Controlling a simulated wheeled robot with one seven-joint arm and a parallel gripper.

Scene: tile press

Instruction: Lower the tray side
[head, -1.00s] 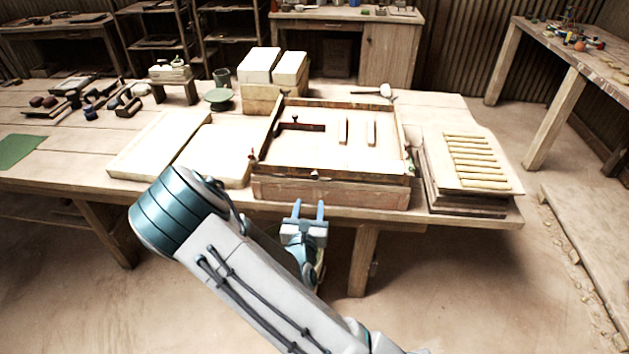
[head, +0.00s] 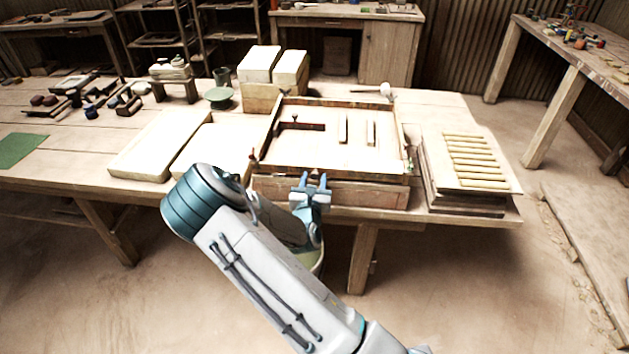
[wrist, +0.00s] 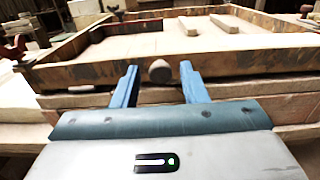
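The wooden tray (head: 340,167) sits on a box base near the front edge of the workbench. Its front side (wrist: 210,65) stands upright in the wrist view. A round wooden knob (wrist: 159,71) is at the middle of that side, and it shows between my fingers. My gripper (head: 314,177) is open at the tray's front, with its two blue fingers (wrist: 158,82) to the left and right of the knob. I cannot tell whether the fingers touch the front side. In the head view my gripper partly hides the knob and the base below.
Pale slabs (head: 160,146) lie left of the tray. A board with several wooden strips (head: 478,160) lies to the right. White blocks (head: 258,64) stand behind. Inside the tray are a dark-handled tool (head: 300,124) and two strips. The floor in front of the bench is clear.

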